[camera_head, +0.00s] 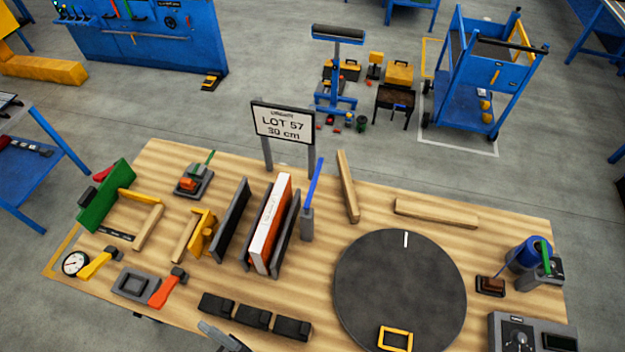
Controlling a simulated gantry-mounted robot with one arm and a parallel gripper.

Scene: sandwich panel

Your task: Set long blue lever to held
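The long blue lever (315,182) stands nearly upright, leaning slightly right at its top. It rises from a small grey base (307,224) on the wooden table. It is just right of an upright white and orange-red panel (267,228), which stands between dark grey plates (287,232). No held marking is readable near the lever. A grey part at the bottom edge (222,337), cut off by the frame, looks like the end of my gripper. It is well below and left of the lever, and its fingers cannot be made out.
A sign (283,123) reading LOT 57, 30 cm stands behind the lever. A dark round turntable (400,280) lies to the right, with wooden bars (348,187) behind it. Black blocks (252,317) line the front. Orange-handled clamps (164,291) and a dial gauge (76,263) are left.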

